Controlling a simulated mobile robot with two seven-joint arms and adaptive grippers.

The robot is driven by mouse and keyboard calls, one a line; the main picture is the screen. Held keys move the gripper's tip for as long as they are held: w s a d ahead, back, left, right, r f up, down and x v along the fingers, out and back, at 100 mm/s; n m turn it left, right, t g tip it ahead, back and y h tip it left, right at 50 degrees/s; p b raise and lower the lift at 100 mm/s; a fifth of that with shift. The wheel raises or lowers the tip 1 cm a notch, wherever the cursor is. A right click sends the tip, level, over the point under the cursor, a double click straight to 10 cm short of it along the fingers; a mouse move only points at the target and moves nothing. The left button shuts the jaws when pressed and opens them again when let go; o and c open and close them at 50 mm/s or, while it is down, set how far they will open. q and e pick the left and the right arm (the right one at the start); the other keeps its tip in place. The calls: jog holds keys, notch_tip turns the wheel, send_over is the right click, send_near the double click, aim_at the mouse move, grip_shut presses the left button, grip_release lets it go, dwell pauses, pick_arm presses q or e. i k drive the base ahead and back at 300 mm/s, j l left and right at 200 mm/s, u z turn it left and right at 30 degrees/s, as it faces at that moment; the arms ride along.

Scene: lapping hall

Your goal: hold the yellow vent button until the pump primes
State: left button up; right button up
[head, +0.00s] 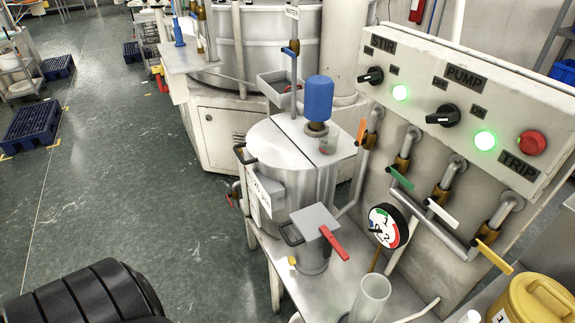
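A small yellow button (292,261) sits low on the left side of a grey pump unit (312,222) on the steel bench. The unit has a flat grey top, a black handle on its left and a red lever (334,243) slanting down to the right. Nothing touches the button. A round gauge (388,226) with coloured bands stands to the right of the unit; its reading is too small to tell. Neither of my grippers shows; only a black ribbed part of mine is at the bottom left.
A steel tank (300,175) with a blue motor (318,98) stands behind the pump unit. A control panel (450,95) at right has two lit green lamps and a red TRIP button (532,143). A clear cylinder (370,297) stands in front.

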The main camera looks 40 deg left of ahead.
aim_at(291, 260)
jog(key=u, duration=1)
